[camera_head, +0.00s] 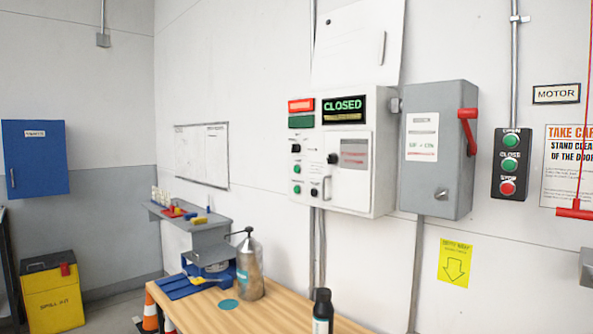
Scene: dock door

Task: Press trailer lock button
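A white control box (346,198) hangs on the wall at the centre. Its display (343,109) reads CLOSED in green letters. At its upper left are a lit red panel (301,105) and a dark green panel (301,121). Below these are a black knob (295,148) and two green buttons, an upper one (297,169) and a lower one (297,189). Another black knob (332,158) sits to their right. The small labels are unreadable, so I cannot tell which control is the trailer lock button. Neither gripper is in view.
A grey switch box (434,185) with a red lever (467,130) and a three-button station (510,165) hang to the right. A wooden table (275,312) below holds a metal sprayer (250,270) and a dark bottle (322,307). A grey shelf (190,226) is at left.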

